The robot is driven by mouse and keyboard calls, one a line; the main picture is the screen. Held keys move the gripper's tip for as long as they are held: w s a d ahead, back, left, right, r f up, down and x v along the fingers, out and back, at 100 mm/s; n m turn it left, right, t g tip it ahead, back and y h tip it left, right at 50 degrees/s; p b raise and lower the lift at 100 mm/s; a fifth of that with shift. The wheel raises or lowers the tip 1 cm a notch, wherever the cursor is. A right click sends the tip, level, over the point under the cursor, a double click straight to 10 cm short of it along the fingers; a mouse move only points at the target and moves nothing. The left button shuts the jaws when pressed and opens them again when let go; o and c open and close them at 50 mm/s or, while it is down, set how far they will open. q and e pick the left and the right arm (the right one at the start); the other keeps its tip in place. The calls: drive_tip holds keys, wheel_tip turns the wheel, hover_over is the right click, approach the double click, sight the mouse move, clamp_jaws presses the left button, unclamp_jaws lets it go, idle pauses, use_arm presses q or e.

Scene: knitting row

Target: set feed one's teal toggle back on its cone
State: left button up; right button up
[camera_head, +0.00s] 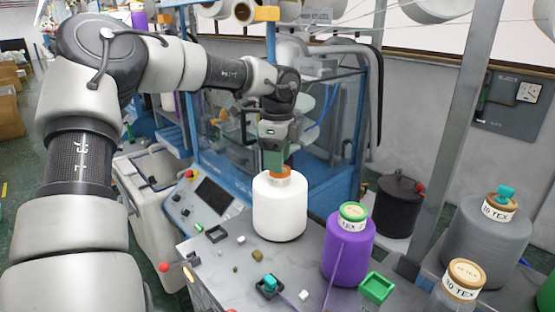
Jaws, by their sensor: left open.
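My left gripper (275,168) points down just above the orange-brown top (279,177) of a white cone (280,213); it is open, and its tips hide part of that top. I cannot tell whether they touch it. A small teal toggle (270,283) sits in a small dark tray (262,293) on the grey table, in front of the white cone. Another teal piece (506,192) sits on top of a grey cone (486,238) at the right. No label shows which cone is feed one. My right gripper is not in view.
A purple cone (346,254) with a green top stands right of the white one. A green tray (376,288), an empty dark tray (213,234) and several small blocks lie on the table (225,262). A brown-topped cone (462,283) is at the front right. A blue-framed machine stands behind.

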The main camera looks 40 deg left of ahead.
use_arm(q)
wheel_tip(320, 180, up, 9)
drive_tip(key=b, duration=0.3)
drive_tip(key=shift+r, duration=0.6)
